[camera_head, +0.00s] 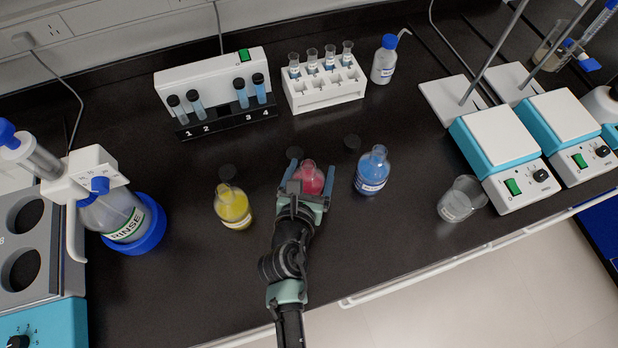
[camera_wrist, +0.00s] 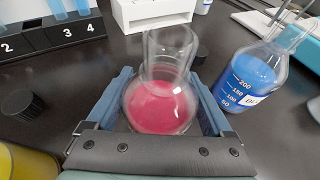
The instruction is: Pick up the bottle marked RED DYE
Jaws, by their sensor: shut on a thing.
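The bottle with red liquid (camera_head: 309,178) stands between a yellow bottle and a blue bottle in the head view. It also shows in the wrist view (camera_wrist: 160,105), uncapped, with a clear neck. My gripper (camera_head: 303,190) is shut on it, with one finger on each side of its body in the wrist view (camera_wrist: 162,100). Its label is not visible in either view. The bottle looks upright; I cannot tell whether its base touches the bench.
A yellow bottle (camera_head: 233,205) stands to the left and a blue bottle (camera_head: 372,172) close on the right. Dark caps (camera_head: 227,172) lie behind. A white tube rack (camera_head: 325,90) stands farther back, a glass beaker (camera_head: 462,200) to the right. The bench front is clear.

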